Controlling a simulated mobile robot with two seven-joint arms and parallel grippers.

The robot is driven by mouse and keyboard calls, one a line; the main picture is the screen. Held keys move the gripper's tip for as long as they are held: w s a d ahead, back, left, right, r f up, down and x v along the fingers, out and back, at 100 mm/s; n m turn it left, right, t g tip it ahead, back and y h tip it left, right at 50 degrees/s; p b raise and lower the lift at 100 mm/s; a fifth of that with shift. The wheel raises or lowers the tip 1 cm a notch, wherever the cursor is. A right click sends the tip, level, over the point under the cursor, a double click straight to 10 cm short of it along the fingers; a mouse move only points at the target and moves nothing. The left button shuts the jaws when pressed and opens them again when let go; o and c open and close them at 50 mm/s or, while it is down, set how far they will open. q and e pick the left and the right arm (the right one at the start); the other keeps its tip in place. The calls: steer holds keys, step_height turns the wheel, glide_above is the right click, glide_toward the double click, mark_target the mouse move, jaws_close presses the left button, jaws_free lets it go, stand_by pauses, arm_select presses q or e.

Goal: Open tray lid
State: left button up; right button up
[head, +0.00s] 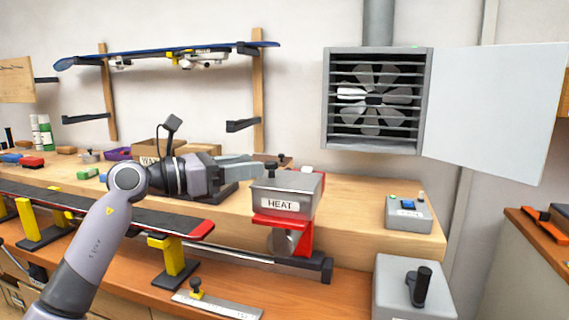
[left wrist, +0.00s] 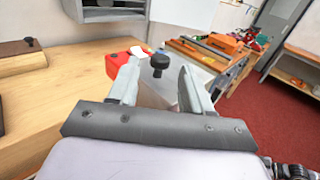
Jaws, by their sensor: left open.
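A grey metal tray marked HEAT (head: 280,203) sits on a red stand on the bench. Its flat grey lid (head: 295,181) lies on top, shut as far as I can see. A black knob (head: 270,168) stands up at the lid. My left gripper (head: 252,165) points right, beside and behind the knob in the head view, its fingertips close to it. In the left wrist view, the black knob (left wrist: 159,62) shows in the gap between the open, empty fingers (left wrist: 156,78). I cannot tell whether they touch it. My right gripper is not in view.
A red object (left wrist: 117,64) lies left of the knob in the left wrist view. A control box (head: 408,213) stands right of the tray. A fan housing (head: 375,100) with its door open hangs above. A long ski-like board (head: 110,216) rests on yellow supports in front.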

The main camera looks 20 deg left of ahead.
mark_target(266, 163)
arm_select(q)
steer(key=p+x, duration=0.1)
steer(key=x, duration=0.4)
steer(key=shift+w+d, duration=0.25)
steer(key=shift+d, duration=0.05)
jaws_close()
